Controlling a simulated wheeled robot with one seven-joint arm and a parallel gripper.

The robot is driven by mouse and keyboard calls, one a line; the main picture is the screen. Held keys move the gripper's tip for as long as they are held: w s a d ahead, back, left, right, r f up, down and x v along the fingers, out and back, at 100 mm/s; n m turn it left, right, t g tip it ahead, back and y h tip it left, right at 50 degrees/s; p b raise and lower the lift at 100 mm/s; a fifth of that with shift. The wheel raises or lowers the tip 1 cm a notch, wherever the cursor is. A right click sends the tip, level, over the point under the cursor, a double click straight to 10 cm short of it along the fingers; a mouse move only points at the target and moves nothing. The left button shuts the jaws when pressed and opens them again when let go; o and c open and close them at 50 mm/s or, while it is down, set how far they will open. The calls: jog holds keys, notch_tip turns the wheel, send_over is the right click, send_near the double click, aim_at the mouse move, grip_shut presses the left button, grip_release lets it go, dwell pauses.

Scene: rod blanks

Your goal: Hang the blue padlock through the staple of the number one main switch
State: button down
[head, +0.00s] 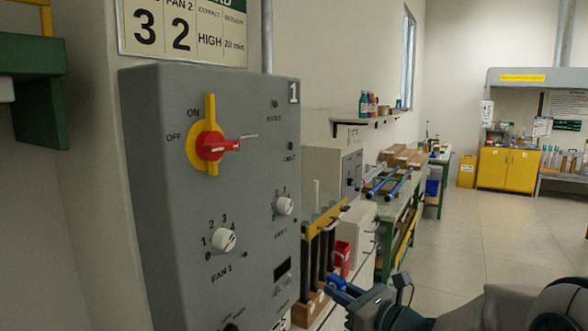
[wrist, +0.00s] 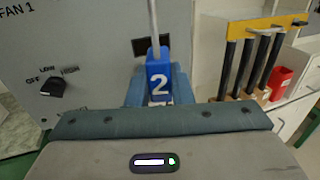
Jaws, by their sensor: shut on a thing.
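The number one main switch (head: 216,147) is a red handle on a yellow plate, on the front of the grey cabinet marked 1 (head: 150,200). A thin grey metal piece, apparently the staple (head: 248,136), sticks out to the right of the red handle. My gripper (head: 345,290) is low, right of the cabinet and well below the switch. In the wrist view my gripper (wrist: 157,92) is shut on the blue padlock (wrist: 158,72), which is marked 2 and upright with its grey shackle (wrist: 153,22) pointing up. The padlock (head: 336,283) is apart from the staple.
Black rods in a wooden rack with a yellow bar (head: 325,224) stand right of the cabinet, beside a red holder (head: 342,258). A green bench (head: 398,208) carries blue-ended rods. A green and yellow frame (head: 35,90) is at left. Open floor (head: 450,240) lies to the right.

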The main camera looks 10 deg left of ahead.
aim_at(235, 164)
jog(key=s+a+r+n+g+y+p, duration=0.1)
jog(key=s+a+r+p, duration=0.1)
jog(key=r, duration=0.7)
jog(key=s+a+r+n+g+y+p, duration=0.1)
jog(key=s+a+r+g+p, duration=0.1)
jog(key=r+p, duration=0.5)
jog(key=s+a+r+n+g+p, duration=0.1)
jog(key=s+a+r+p, duration=0.3)
jog(key=r, duration=0.7)
jog(key=shift+s+a+r+n+g+y, duration=0.15)
jog(key=shift+s+a+n+g+y, duration=0.15)
jog(key=shift+s+g+y, duration=0.15)
jog(key=shift+b+x, duration=0.65)
jog(key=shift+x, duration=3.35)
jog(key=shift+f+b, duration=0.9)
jog(key=shift+f, duration=0.15)
jog(key=shift+d, duration=0.1)
jog(key=c, duration=1.2)
grip_release()
